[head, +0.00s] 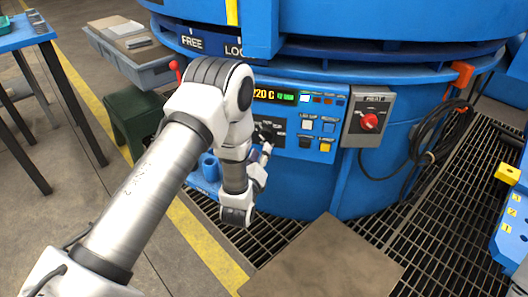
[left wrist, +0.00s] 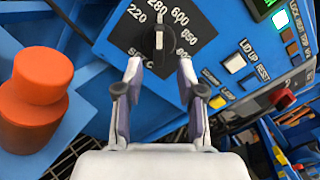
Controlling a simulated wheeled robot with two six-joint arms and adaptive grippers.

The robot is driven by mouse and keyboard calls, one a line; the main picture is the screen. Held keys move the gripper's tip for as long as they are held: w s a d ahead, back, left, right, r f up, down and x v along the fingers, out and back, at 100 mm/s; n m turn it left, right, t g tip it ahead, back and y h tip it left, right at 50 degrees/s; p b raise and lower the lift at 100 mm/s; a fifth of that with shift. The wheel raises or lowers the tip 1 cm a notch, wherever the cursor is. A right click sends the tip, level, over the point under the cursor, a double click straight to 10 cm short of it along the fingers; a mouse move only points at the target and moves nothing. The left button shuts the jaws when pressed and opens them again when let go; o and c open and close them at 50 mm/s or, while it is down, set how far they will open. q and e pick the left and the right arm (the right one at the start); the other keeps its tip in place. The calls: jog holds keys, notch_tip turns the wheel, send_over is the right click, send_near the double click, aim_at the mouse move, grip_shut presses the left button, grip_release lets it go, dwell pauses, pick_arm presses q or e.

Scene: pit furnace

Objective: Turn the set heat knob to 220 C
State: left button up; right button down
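The set heat knob (left wrist: 160,45) is dark with a white line and sits on a black dial on the blue furnace panel. In the left wrist view, 220 and 280 are marked on the dial's left and top, 600 and 650 on its right. The white line stands near upright; I cannot tell exactly which mark it meets. My left gripper (left wrist: 160,66) is open, one fingertip on each side of the knob, with gaps showing. In the head view the left gripper (head: 264,146) is at the panel, partly behind my arm. The display (head: 273,96) reads 220 C. My right gripper is not in view.
Panel buttons (head: 317,125) lie right of the dial, then a grey box with a red knob (head: 370,121). An orange cylindrical object (left wrist: 36,95) stands left of the gripper in the wrist view. Black cables (head: 432,150) hang at the right. A brown plate (head: 325,265) lies on the floor grating.

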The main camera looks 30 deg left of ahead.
aim_at(265, 141)
pick_arm(q)
jog(key=b+x, duration=0.1)
jog(key=x, duration=0.4)
grip_shut()
jog(key=n+p, duration=0.3)
jog(key=shift+r+n, duration=0.1)
jog(key=shift+n, duration=0.3)
jog(key=shift+n+p, duration=0.9)
jog(key=shift+n, duration=1.1)
grip_release()
